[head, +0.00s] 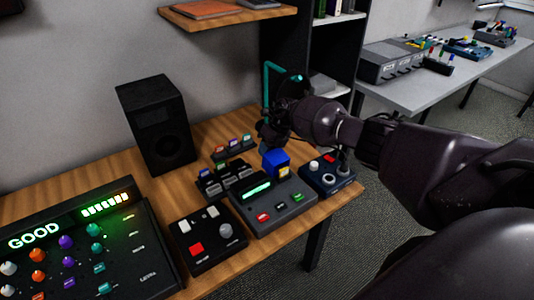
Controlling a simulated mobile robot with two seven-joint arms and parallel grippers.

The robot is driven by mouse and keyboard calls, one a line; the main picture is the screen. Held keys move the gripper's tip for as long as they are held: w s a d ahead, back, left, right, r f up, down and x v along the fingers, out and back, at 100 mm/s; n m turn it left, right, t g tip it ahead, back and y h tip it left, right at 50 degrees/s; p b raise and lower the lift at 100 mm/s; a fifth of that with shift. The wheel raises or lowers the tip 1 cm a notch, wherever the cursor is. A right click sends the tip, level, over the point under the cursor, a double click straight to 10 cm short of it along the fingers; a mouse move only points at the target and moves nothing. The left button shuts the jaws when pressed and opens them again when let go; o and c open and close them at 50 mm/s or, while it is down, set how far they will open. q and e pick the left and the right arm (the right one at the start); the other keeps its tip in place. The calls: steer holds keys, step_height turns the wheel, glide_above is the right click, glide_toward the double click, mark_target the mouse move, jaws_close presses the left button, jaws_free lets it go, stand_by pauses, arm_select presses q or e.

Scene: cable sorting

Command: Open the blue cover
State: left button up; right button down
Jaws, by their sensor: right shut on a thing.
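The blue cover (276,161) is a small blue box-like piece with a yellow patch low on its right side. It stands at the back right of the grey device (285,207) with a lit green display. My right gripper (267,143) comes in from the right and is at the cover's upper end, shut on it. The dark fingers hide the contact, and I cannot tell how far the cover is tilted. My left gripper is not in view.
A black speaker (158,130) stands behind on the wooden table. A black box with a red button (207,240), a dark knob box (327,174) and a large mixer reading GOOD (90,245) crowd the table. A teal upright piece (266,85) shows behind my gripper.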

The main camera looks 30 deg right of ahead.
steer(key=shift+f, duration=0.45)
steer(key=shift+w+g+b, duration=0.1)
steer(key=shift+g+b, duration=0.2)
steer(key=shift+b, duration=0.1)
steer(key=c, duration=1.1)
jaws_free()
steer(key=shift+r, duration=0.1)
steer(key=shift+o, duration=0.2)
steer(key=shift+r, duration=0.15)
step_height(320, 180, up, 20)
steer(key=p, duration=0.2)
